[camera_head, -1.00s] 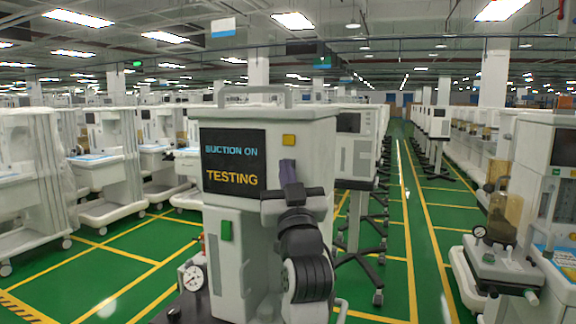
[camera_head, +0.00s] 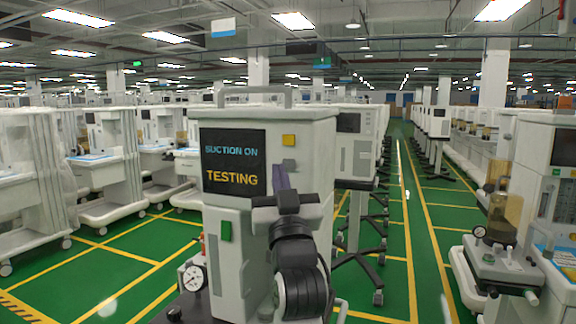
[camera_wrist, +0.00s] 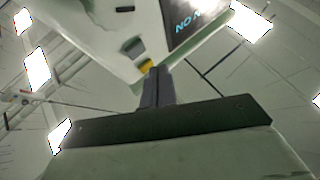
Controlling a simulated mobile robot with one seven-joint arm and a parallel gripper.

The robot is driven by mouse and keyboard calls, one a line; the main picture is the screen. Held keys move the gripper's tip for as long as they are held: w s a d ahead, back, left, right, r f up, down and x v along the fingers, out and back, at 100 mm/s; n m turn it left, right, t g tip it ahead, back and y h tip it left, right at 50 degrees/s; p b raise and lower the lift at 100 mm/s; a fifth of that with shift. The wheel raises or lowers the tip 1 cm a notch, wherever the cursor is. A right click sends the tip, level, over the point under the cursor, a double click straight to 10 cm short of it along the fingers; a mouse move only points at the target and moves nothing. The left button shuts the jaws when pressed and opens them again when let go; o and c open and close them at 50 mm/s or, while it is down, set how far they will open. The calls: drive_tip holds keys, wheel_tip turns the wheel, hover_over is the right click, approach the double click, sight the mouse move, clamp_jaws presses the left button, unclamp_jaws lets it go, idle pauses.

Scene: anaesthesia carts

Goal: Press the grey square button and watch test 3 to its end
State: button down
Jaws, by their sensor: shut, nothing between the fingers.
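The white suction machine (camera_head: 318,140) stands in front of me. Its dark screen (camera_head: 222,184) reads "SUCTION ON" and "TESTING". On the same face, right of the screen, are a yellow square button (camera_head: 289,140) and below it the grey square button (camera_head: 289,166). The grey button also shows in the wrist view (camera_wrist: 133,47), beside the yellow one (camera_wrist: 147,65). My gripper (camera_head: 281,172) is shut and empty. Its fingertips are just below the grey button in the head view and appear clear of it. The fingers also show in the wrist view (camera_wrist: 152,85).
A green switch (camera_head: 226,230) sits on the machine's lower front. A round gauge (camera_head: 194,278) is at its lower left. Another white machine on a wheeled stand (camera_head: 357,145) is close behind at right. A green aisle floor (camera_head: 400,230) lies open to the right.

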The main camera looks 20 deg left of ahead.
drive_tip(key=shift+s+a, duration=0.1)
drive_tip(key=shift+s, duration=1.5)
